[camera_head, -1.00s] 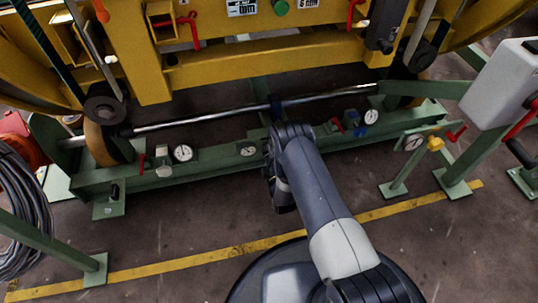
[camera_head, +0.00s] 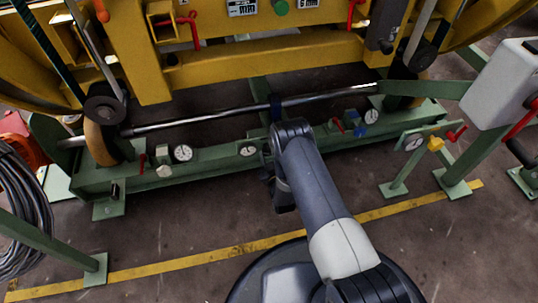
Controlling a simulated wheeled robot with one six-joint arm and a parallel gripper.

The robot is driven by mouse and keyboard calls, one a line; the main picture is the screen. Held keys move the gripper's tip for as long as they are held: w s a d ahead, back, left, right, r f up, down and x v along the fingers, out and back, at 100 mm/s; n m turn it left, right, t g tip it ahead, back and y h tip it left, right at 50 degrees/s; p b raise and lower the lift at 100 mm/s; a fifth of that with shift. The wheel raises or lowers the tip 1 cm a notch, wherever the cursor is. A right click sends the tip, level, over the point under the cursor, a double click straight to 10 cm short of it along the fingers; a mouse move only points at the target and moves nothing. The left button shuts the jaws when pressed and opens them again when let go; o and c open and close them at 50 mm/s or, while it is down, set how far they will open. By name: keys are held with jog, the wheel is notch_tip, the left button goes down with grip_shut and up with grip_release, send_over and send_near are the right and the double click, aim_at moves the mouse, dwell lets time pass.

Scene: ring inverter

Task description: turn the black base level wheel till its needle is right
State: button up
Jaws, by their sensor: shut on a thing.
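The green base beam (camera_head: 215,165) runs across under the yellow ring. A small white dial (camera_head: 248,150) sits on it just left of my arm; its needle is too small to read. My arm bends down at the beam, and only a dark part of my gripper (camera_head: 270,182) shows at its left side. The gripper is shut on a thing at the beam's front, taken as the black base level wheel. The fingertips and the wheel are hidden behind my arm.
Another dial (camera_head: 413,142) is on a green stand at right. A grey box (camera_head: 497,84) stands far right.

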jog(key=m, duration=0.3)
jog(key=shift+m, duration=2.2)
jog(key=o, duration=1)
jog(key=shift+c, duration=0.2)
